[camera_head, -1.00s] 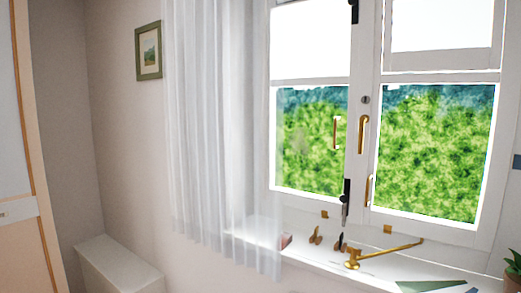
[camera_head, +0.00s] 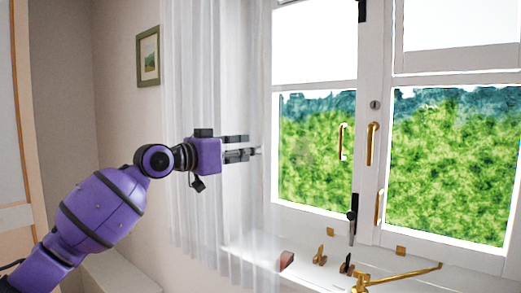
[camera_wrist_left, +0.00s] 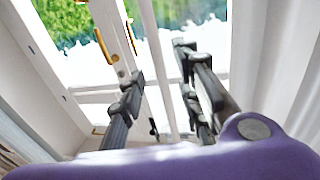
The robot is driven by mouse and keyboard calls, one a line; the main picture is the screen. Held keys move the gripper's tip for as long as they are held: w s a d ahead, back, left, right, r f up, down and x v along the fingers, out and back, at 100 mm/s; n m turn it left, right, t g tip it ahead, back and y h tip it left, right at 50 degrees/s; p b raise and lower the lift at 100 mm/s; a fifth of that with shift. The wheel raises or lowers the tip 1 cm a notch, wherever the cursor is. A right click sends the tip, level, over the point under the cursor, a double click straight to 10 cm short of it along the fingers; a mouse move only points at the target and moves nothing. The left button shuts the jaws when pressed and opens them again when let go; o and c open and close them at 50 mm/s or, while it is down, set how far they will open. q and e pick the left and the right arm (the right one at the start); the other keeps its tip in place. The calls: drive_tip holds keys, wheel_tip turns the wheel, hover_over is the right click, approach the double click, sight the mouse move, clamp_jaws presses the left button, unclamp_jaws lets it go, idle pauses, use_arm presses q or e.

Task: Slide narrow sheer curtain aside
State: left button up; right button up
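The narrow sheer curtain (camera_head: 200,85) hangs in white, see-through folds over the left side of the window, down past the sill. My left gripper (camera_head: 252,147) is in front of the curtain near its right edge, at about mid-height. Its two dark fingers point right toward the window and are apart. In the left wrist view the gripper (camera_wrist_left: 158,68) is open, with window frame showing between the fingers. Pale folds, seemingly the curtain (camera_wrist_left: 272,60), show at the right there. I cannot tell whether the fingers touch the cloth. My right gripper is in no view.
The white window (camera_head: 367,120) has brass handles (camera_head: 373,144). The sill (camera_head: 325,280) holds a small reddish block (camera_head: 287,260) and several brass fittings. A framed picture (camera_head: 148,56) hangs left of the curtain. A white box-like ledge (camera_head: 125,275) stands below.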

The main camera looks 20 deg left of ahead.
use_arm(q)
drive_tip(key=x, duration=0.5)
drive_tip(key=shift+w+d, duration=0.1)
clamp_jaws()
